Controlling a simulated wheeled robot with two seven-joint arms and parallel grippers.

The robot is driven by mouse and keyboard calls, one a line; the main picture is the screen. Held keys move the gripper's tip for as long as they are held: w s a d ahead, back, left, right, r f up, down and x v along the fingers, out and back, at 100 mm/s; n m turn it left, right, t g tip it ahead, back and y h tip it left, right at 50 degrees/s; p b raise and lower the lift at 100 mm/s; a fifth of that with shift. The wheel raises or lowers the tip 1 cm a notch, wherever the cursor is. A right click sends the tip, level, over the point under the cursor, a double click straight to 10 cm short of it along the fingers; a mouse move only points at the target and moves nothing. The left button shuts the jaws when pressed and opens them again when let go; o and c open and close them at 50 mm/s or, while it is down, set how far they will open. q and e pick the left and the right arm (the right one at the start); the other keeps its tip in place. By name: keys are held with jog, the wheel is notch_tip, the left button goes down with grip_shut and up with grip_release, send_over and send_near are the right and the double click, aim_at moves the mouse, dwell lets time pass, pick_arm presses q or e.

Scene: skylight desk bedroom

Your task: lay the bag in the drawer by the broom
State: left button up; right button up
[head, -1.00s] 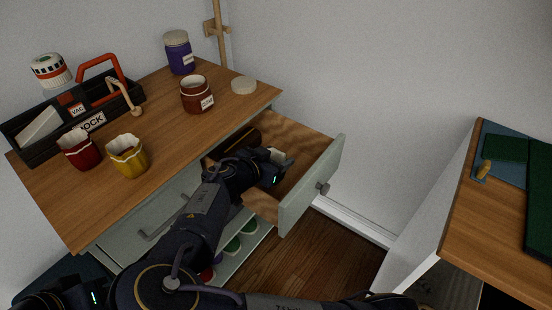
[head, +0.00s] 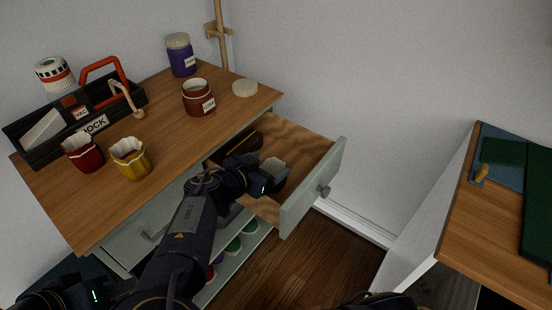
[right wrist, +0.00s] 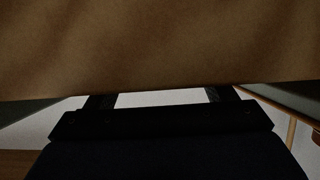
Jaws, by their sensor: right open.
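The open drawer (head: 313,178) juts out at the right end of the desk, on the side near the broom's pole (head: 221,38). My right gripper (head: 275,180) is inside or just over it, open. A small pale item (head: 273,166), perhaps the bag, is at its tips; I cannot tell whether they touch. In the right wrist view a brown, faintly creased surface (right wrist: 160,45) fills the top and hides the fingertips; I cannot tell whether it is bag or drawer wood. My left gripper (head: 65,297) is at the lower left corner, partly cut off, its fingers unclear.
A dark long item (head: 243,148) lies at the drawer's back. The desktop holds a black toolbox (head: 85,120), red cup (head: 84,154), yellow cup (head: 131,158), brown jar (head: 198,98), purple jar (head: 181,56) and round lid (head: 245,88). Another desk (head: 465,235) stands right; floor shows between.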

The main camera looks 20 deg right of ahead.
jog(key=v, duration=0.7)
jog(key=shift+r, duration=0.2)
jog(key=shift+a, duration=0.1)
